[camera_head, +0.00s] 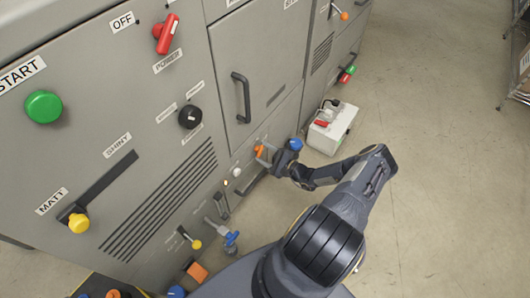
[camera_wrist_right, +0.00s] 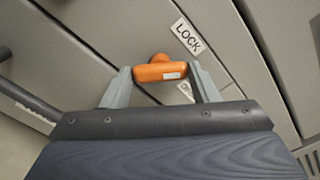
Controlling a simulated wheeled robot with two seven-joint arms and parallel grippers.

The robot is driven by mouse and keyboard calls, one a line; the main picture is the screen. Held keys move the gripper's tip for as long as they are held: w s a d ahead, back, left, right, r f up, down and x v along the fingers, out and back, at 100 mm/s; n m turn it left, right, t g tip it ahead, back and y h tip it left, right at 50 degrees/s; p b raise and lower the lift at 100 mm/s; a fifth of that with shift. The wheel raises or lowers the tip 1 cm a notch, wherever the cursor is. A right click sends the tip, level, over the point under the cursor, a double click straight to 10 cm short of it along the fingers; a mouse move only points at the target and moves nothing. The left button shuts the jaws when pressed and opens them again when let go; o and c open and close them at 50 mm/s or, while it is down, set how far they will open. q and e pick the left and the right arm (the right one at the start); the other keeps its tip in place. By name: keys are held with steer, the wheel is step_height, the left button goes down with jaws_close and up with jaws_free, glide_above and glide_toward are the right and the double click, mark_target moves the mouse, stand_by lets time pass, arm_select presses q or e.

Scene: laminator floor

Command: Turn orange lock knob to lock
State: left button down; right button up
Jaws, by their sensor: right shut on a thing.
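The orange lock knob (camera_wrist_right: 162,70) is a short bar-shaped handle on the grey machine front. In the right wrist view it lies crosswise between the two fingers of my right gripper (camera_wrist_right: 162,80), which is shut on its ends. A LOCK label (camera_wrist_right: 187,37) is above and right of the knob; a second label (camera_wrist_right: 186,91), partly hidden by the finger, is below and right. In the head view the orange lock knob (camera_head: 259,151) is small, low on the panel, with my right gripper (camera_head: 270,155) at it. My left gripper does not show.
The grey machine (camera_head: 150,120) fills the left, with a green start button (camera_head: 43,106), red power handle (camera_head: 166,34), black dial (camera_head: 190,117) and yellow-knobbed lever (camera_head: 78,222). A pale box (camera_head: 332,127) stands on the floor beside it.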

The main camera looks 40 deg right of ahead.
steer(key=n+p, duration=0.1)
steer(key=n, duration=0.3)
steer(key=shift+n+p, duration=0.45)
steer(key=shift+n, duration=1.25)
steer(key=o, duration=1)
steer(key=p+v, duration=0.1)
steer(key=v, duration=0.7)
